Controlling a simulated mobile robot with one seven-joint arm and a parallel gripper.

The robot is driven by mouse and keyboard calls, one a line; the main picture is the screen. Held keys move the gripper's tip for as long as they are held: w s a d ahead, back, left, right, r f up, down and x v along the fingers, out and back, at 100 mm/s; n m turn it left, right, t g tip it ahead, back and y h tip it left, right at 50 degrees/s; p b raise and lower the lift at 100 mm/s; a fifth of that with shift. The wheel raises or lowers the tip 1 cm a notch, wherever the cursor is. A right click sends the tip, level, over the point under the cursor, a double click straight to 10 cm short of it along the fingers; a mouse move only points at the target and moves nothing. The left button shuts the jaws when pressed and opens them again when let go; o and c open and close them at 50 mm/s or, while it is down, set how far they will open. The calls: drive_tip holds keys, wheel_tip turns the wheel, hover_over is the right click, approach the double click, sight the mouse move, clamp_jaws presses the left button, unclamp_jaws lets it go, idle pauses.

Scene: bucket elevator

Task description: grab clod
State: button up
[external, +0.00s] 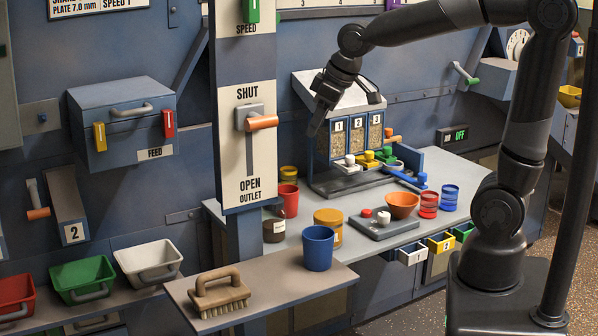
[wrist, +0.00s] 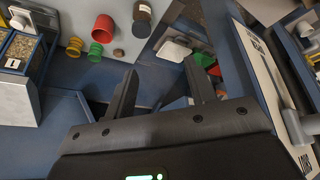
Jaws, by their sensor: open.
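My gripper (external: 345,110) is open and empty, high above the bench in front of the three numbered grain windows. In the wrist view its two fingers are apart, with nothing between the fingertips (wrist: 158,82). No thing is clearly recognisable as a clod. A small brown round thing (wrist: 118,53) lies on the grey bench in the wrist view, beside a green ring and below a red cup; I cannot tell whether it is the clod. In the external view that spot seems hidden by the upright outlet panel.
The outlet panel (external: 248,150) stands left of my gripper. An orange bowl (external: 403,204) stands farther right. A brush (external: 219,292) lies on the front shelf.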

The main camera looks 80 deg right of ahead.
drive_tip(key=w+d+f+m, duration=0.1)
drive_tip(key=w+d+f, duration=1.3)
drive_tip(key=w+d, duration=0.5)
drive_tip(key=shift+m+y, duration=0.4)
drive_tip(key=w+d+f, duration=0.1)
drive_tip(key=d+f, duration=0.1)
drive_tip(key=f, duration=0.2)
drive_tip(key=w+d+f, duration=0.2)
drive_tip(key=d+f, duration=0.1)
drive_tip(key=f, duration=0.1)
drive_tip(key=w+d+f, duration=0.1)
drive_tip(key=d+f, duration=0.1)
drive_tip(key=f, duration=0.2)
drive_tip(key=shift+w+d+f, duration=0.15)
drive_tip(key=shift+w+d, duration=0.05)
drive_tip(key=shift+w, duration=0.15)
drive_tip(key=shift+w+x, duration=0.2)
drive_tip(key=shift+x, duration=3.05)
drive_tip(key=c, duration=0.7)
